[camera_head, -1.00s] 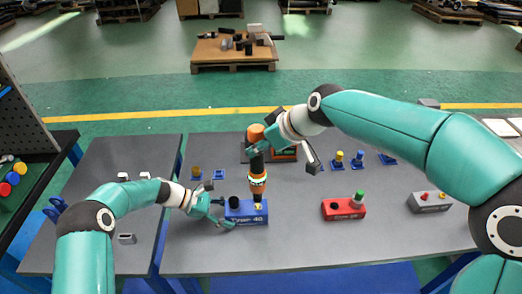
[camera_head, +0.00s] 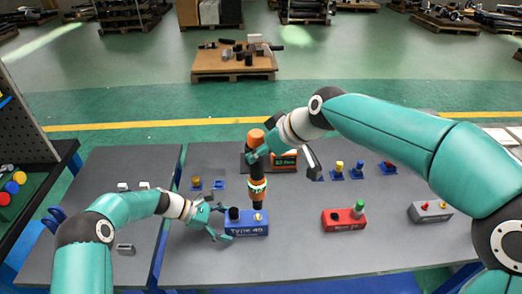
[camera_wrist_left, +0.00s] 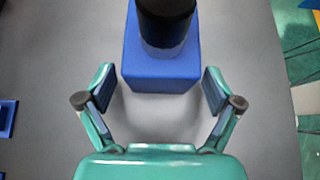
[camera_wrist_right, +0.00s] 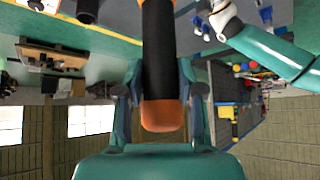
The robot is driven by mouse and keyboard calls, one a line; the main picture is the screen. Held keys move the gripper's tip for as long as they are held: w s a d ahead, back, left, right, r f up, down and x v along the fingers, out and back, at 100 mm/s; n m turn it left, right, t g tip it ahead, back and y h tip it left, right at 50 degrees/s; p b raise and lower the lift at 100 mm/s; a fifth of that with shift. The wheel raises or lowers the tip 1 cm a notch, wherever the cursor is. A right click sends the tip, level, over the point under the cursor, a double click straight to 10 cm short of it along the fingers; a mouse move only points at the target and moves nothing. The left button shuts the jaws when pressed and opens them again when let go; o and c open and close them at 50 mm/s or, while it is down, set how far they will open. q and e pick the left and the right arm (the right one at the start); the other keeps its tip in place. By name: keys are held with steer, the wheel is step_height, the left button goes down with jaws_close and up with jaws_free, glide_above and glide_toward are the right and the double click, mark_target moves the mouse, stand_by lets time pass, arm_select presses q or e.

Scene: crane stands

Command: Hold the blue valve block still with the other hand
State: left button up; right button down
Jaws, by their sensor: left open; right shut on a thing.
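The blue valve block (camera_head: 247,229), marked "Type 40", stands on the grey table, with a black cylinder (camera_head: 234,214) on its left end. My left gripper (camera_head: 222,222) is open at the block's left end. In the left wrist view the block (camera_wrist_left: 160,72) lies ahead of and between the open fingers, with gaps on both sides. My right gripper (camera_head: 258,150) is shut on an orange and black tool (camera_head: 257,188), held upright with its lower end over the block's right part. I cannot tell whether the tool touches the block. The tool also shows in the right wrist view (camera_wrist_right: 160,70).
A red block (camera_head: 344,219) with a green top and a grey block (camera_head: 430,211) stand to the right. Small blue stands (camera_head: 356,172) with coloured parts are along the back. The table front is mostly clear.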

arm_select(q)
steer(key=shift+a, duration=0.1)
steer(key=v, duration=1.1)
steer(key=shift+a+r, duration=0.1)
steer(key=shift+a, duration=0.05)
steer(key=shift+a+r, duration=0.1)
steer(key=shift+a, duration=0.05)
